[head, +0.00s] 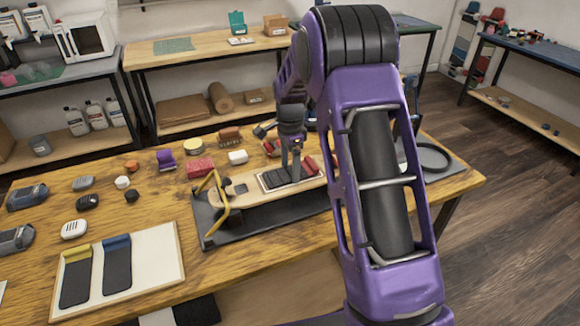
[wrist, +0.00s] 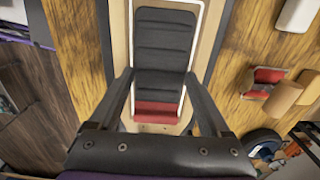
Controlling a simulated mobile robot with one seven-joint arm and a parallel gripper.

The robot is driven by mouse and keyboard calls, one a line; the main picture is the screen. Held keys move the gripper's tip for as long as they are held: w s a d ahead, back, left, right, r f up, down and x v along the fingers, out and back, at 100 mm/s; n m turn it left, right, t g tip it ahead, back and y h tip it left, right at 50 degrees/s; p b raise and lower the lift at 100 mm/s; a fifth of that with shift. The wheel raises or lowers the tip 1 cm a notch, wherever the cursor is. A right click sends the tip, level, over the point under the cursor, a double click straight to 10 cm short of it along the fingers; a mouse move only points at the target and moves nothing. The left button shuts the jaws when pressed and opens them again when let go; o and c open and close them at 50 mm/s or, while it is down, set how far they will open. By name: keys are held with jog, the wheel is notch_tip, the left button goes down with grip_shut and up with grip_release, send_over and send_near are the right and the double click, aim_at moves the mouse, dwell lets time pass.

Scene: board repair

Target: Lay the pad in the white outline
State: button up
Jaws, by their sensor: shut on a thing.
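The pad (wrist: 165,40) is dark and ribbed with a red end band (wrist: 156,110). It lies over the white outline (wrist: 198,45) on the pale wooden board (wrist: 120,40); the white line shows along its far and right edges in the wrist view. In the head view the pad (head: 272,179) sits on the board (head: 240,198), partly hidden by my gripper. My gripper (wrist: 158,78) is shut on the pad, one finger at each long side near the red end. It also shows in the head view (head: 293,175). Whether the pad touches the board is unclear.
A white tray (head: 155,260) at front left holds a yellow-topped and a blue-topped dark pad. Several small blocks and jars stand behind and left. A black ring (head: 433,158) lies at right.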

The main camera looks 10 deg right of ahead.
aim_at(290, 173)
jog(key=o, duration=1.2)
jog(key=shift+f, duration=0.1)
jog(key=shift+c, duration=0.2)
notch_tip(290, 173, up, 12)
jog(key=p, duration=0.1)
jog(key=shift+p, duration=0.4)
